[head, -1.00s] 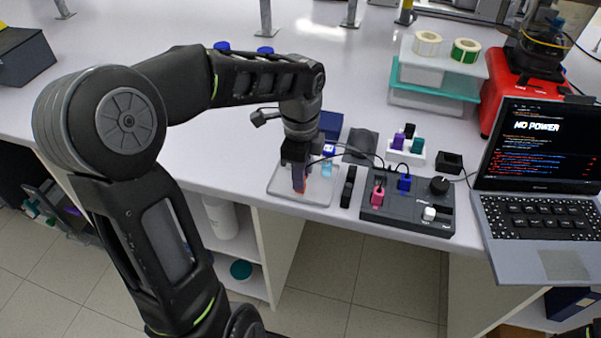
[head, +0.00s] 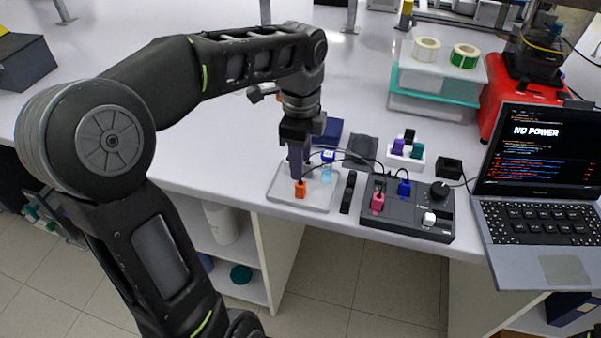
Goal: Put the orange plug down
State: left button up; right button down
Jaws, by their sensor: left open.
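The orange plug (head: 300,189) stands on the clear flat tray (head: 318,205) near the bench's front edge. My left gripper (head: 298,176) is open, pointing down just above the orange plug, with its fingers apart from it as far as I can see. A light-blue piece (head: 326,174) is on the tray to the right of the plug. A plug with a blue-and-white top (head: 328,156) sits just behind it, with a black cable. My right gripper is not in view.
A dark control box (head: 400,215) with a pink plug (head: 377,201) and a blue plug (head: 404,187) stands right of the tray. A black bar (head: 348,192) lies between them. A laptop (head: 535,190) reads "NO POWER". The bench left of the tray is clear.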

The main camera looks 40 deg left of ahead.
pick_arm(q)
notch_tip(320, 180, up, 6)
jog(key=shift+f+p, duration=0.15)
jog(key=shift+p, duration=0.55)
jog(key=shift+f, duration=0.1)
